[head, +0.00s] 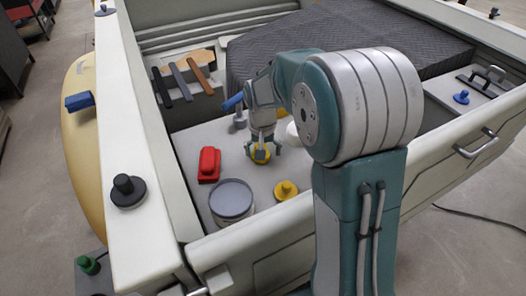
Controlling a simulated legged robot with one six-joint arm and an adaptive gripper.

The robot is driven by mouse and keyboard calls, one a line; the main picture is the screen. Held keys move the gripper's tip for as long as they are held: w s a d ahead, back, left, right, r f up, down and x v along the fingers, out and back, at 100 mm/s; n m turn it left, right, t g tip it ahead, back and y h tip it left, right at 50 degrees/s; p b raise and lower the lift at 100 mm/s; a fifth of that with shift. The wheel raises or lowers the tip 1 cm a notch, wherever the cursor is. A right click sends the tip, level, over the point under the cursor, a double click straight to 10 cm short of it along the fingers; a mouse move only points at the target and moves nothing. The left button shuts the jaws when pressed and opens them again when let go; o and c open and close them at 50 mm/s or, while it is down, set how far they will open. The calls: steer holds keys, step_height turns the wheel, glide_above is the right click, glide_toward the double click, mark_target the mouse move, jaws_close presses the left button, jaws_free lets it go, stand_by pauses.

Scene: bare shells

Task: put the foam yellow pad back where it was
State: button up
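My gripper (263,150) points down over the light grey surface inside the open shell, in the middle of the head view. A round yellow pad (261,157) is directly under and between its fingers. The fingers show on either side of the pad's top; I cannot tell if they grip it, or if the pad touches the surface. A second yellow piece with a knob (286,190) sits nearer, by the front wall. A bit of another yellow thing (284,117) shows behind my arm, mostly hidden. I cannot tell which yellow thing is foam.
A red block-like tool (209,165) and a round grey-lidded tub (232,201) stand left of my gripper. A white round thing (293,133) is partly behind my arm. Dark and brown handled strips (180,80) lie at the back left. The shell's walls (150,150) surround the surface.

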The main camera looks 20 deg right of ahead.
steer(key=shift+a, duration=0.1)
steer(key=shift+a+r, duration=0.1)
steer(key=shift+r, duration=0.15)
step_height(320, 180, up, 12)
steer(key=shift+a+f, duration=0.1)
steer(key=shift+f, duration=0.05)
stand_by(0.4)
